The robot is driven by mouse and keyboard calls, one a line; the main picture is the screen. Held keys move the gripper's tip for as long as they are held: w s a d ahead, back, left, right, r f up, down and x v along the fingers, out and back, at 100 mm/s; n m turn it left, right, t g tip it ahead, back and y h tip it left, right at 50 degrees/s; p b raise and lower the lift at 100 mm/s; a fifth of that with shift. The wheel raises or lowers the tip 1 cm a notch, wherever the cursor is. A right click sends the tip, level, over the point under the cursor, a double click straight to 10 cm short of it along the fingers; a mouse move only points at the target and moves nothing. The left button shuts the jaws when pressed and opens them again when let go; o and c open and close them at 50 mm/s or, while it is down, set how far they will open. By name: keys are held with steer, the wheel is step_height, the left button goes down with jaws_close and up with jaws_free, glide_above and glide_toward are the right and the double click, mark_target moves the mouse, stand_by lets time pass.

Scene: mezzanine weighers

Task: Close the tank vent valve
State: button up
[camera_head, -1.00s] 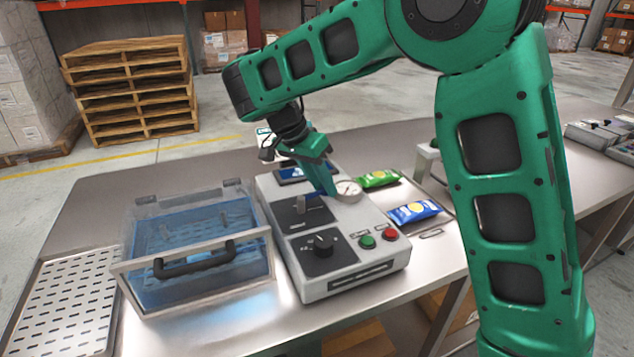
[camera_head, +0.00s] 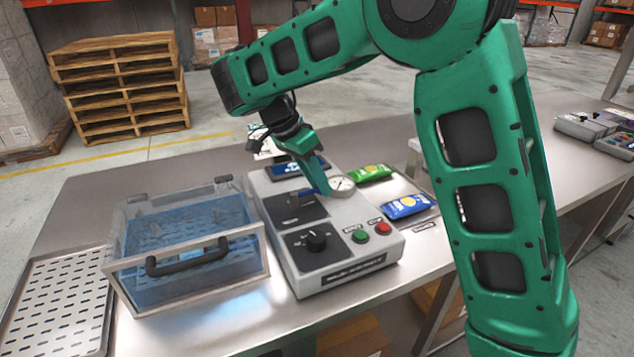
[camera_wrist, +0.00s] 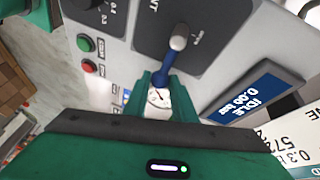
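The vent valve is a short lever (camera_wrist: 178,40) with a grey rounded end and a blue arm, on a dark plate (camera_wrist: 146,38) of the grey control unit. In the wrist view the lever slants down to my fingertips. In the head view the dark valve plate (camera_head: 284,212) is partly behind my gripper (camera_head: 322,186), which points down beside the gauge. In the wrist view my gripper (camera_wrist: 161,80) has its two green fingers on either side of the blue arm. I cannot tell whether they press on it.
A round gauge (camera_head: 342,185) stands close to my fingertips. A black knob (camera_head: 316,241), green button (camera_head: 360,236) and red button (camera_head: 383,228) are at the unit's front. A clear tank (camera_head: 190,240) stands left. Green (camera_head: 370,172) and blue packets (camera_head: 405,207) lie right.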

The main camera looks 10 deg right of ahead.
steer(key=o, duration=0.4)
steer(key=shift+a, duration=0.1)
steer(key=shift+r, duration=0.1)
steer(key=shift+v, duration=5.3)
steer(key=shift+w, duration=0.1)
